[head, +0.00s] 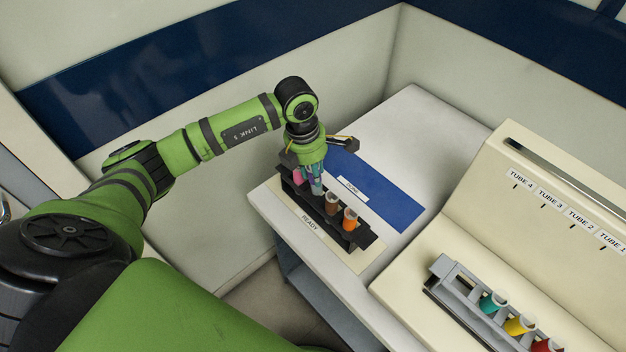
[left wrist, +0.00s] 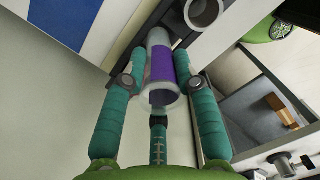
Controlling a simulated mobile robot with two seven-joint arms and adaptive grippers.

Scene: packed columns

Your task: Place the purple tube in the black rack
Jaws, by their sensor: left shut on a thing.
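The purple tube (left wrist: 160,66), clear at its ends with a purple band, is between the two teal fingers of my left gripper (left wrist: 163,80) in the left wrist view. The gripper is shut on it. In the head view my left gripper (head: 315,180) is over the rear left part of the black rack (head: 362,238), and its fingers hide most of the tube. The rack also shows beyond the tube in the left wrist view (left wrist: 178,22). I cannot tell whether the tube's lower end is inside a rack hole. My right gripper is not in view.
A brown tube (head: 332,201) and an orange tube (head: 350,218) stand in the black rack, close to the gripper. A blue mat (head: 385,195) lies behind it. A grey rack (head: 445,268) with teal, yellow and red tubes stands at the lower right.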

